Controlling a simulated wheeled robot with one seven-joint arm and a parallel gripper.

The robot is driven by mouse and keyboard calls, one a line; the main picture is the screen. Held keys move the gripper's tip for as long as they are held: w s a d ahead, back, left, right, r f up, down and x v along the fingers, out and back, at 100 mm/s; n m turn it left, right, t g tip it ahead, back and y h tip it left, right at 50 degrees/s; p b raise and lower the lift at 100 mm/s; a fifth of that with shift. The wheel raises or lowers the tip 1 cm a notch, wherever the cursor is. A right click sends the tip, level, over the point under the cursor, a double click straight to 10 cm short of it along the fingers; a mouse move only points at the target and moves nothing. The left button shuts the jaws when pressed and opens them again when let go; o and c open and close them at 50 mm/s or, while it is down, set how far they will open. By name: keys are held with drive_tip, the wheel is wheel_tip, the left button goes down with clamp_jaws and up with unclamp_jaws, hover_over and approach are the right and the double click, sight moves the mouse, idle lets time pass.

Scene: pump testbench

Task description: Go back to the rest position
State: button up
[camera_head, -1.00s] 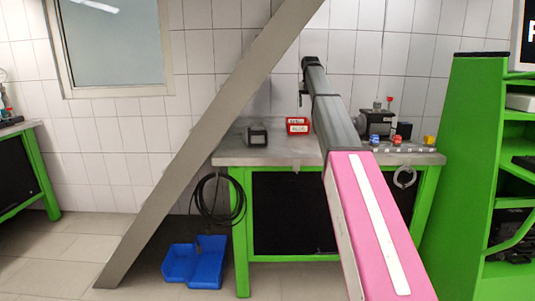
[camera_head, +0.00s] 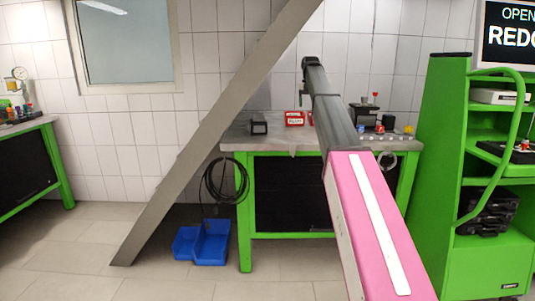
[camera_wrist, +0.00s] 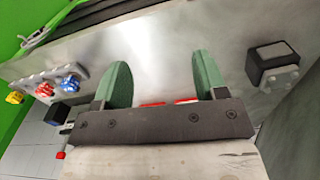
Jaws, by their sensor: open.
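My gripper (camera_wrist: 162,76) is open and empty in the wrist view, its two green fingers spread apart above the grey metal top of the workbench. In the head view, my arm reaches forward and the gripper (camera_head: 304,93) is small and dark at its far end, over the back of the workbench (camera_head: 235,143). Its fingers are too small to make out there.
On the bench are a red box (camera_head: 294,119), a dark block (camera_head: 258,127) and a fixture with coloured knobs (camera_head: 380,130). Blue bins (camera_head: 210,245) lie on the floor. A green shelf (camera_head: 432,170) stands right, another bench (camera_head: 58,165) left. Floor in front is clear.

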drive_tip(key=s+f, duration=0.5)
drive_tip(key=f, duration=0.6)
drive_tip(key=s+f, duration=0.6)
drive_tip(key=f, duration=0.4)
drive_tip(key=s+f, duration=0.5)
drive_tip(key=f, duration=0.6)
drive_tip(key=s+f, duration=1.1)
drive_tip(key=s, duration=0.3)
drive_tip(key=s+f+n, duration=0.1)
drive_tip(key=s+f, duration=1)
drive_tip(key=s, duration=0.3)
drive_tip(key=shift+a, duration=0.15)
drive_tip(key=shift+w, duration=0.1)
